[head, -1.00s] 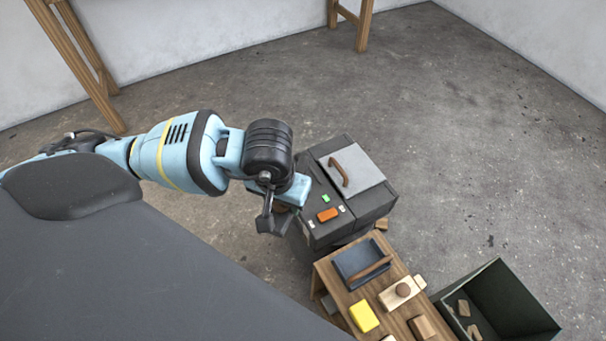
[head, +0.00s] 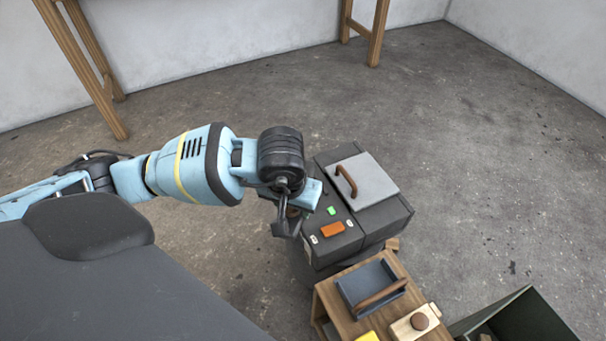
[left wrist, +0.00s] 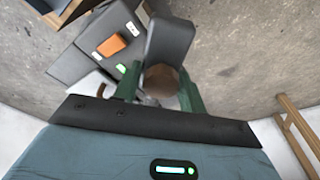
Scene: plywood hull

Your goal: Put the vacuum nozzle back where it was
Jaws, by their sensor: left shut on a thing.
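The dark box-shaped vacuum (head: 375,226) stands on the floor beside the bench, with an orange switch, a green light and a grey lid with a brown handle. My left gripper (head: 291,211) is at the vacuum's left side, partly hidden by my wrist. In the left wrist view its green fingers (left wrist: 160,88) are shut on a round brown part. A dark grey block, which looks like the vacuum nozzle (left wrist: 170,42), extends beyond that part, beside the vacuum (left wrist: 85,55). Whether the nozzle touches the vacuum is unclear. My right gripper is out of view.
A wooden bench (head: 345,325) at the lower right holds a dark tray (head: 362,285) with a brown handle, a wooden block with a round knob (head: 418,322) and a yellow item (head: 368,337). The floor behind the vacuum is clear.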

